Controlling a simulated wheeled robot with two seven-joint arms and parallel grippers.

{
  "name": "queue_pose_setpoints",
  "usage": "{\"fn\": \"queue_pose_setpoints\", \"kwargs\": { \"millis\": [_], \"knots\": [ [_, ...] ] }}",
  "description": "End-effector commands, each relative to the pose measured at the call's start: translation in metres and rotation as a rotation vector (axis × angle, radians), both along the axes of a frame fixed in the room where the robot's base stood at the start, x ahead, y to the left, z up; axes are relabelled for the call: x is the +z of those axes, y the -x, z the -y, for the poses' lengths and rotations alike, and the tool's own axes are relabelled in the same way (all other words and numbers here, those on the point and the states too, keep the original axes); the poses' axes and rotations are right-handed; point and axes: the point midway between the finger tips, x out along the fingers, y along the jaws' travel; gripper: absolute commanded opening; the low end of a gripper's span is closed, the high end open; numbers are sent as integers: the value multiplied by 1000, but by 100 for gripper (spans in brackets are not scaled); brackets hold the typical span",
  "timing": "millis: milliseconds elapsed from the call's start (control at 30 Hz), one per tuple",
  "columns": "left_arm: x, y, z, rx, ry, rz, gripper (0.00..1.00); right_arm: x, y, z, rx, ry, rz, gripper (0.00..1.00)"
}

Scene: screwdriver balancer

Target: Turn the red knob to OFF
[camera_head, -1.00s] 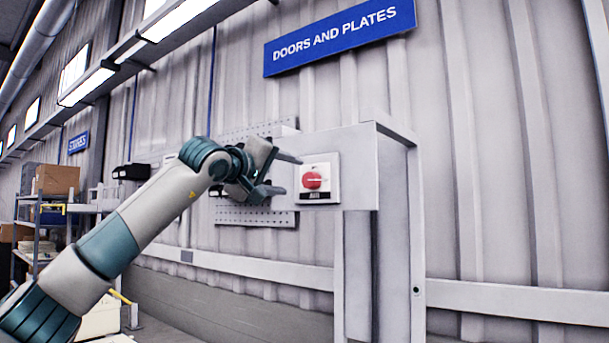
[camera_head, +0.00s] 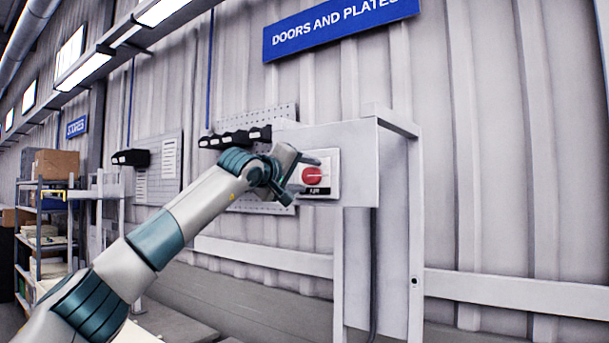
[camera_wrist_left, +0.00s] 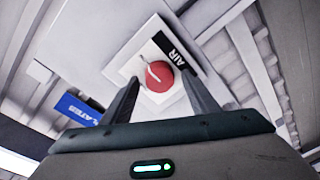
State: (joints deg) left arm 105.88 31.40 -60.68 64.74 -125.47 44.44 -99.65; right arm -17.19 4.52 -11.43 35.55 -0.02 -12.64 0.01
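The red knob (camera_head: 312,175) is a round disc with a pale bar across it, on a white plate (camera_head: 332,160) with a black label at its lower edge. In the left wrist view the knob (camera_wrist_left: 157,76) lies between and just beyond my left gripper's fingers, and the black label reads "AIR" (camera_wrist_left: 181,58). My left gripper (camera_head: 305,180) is at the plate's left side, with its fingers apart and nothing held. In the left wrist view the open fingers (camera_wrist_left: 160,92) reach towards the knob from either side; I cannot tell whether they touch it. My right gripper is not in view.
The plate is on a grey box (camera_head: 358,140) on a post frame (camera_head: 414,230). A pegboard (camera_head: 255,118) and black bins (camera_head: 236,137) are behind my left arm. Shelving (camera_head: 45,225) stands far left. The wall right of the frame is clear.

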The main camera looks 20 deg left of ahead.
Motion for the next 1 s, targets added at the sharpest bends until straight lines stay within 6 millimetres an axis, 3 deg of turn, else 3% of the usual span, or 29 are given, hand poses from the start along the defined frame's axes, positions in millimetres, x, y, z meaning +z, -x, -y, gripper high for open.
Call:
{"fn": "queue_pose_setpoints", "kwargs": {
  "millis": [33, 167, 633, 1000],
  "knots": [
    [0, 0, 0, 0, 0, 0, 43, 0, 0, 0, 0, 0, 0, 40],
    [0, 0, 0, 0, 0, 0, 14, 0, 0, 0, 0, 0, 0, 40],
    [0, 0, -1, 1, 59, -21, 14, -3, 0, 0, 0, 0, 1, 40],
    [-1, 0, -1, 1, 287, -104, 14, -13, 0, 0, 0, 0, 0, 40]
  ]
}}
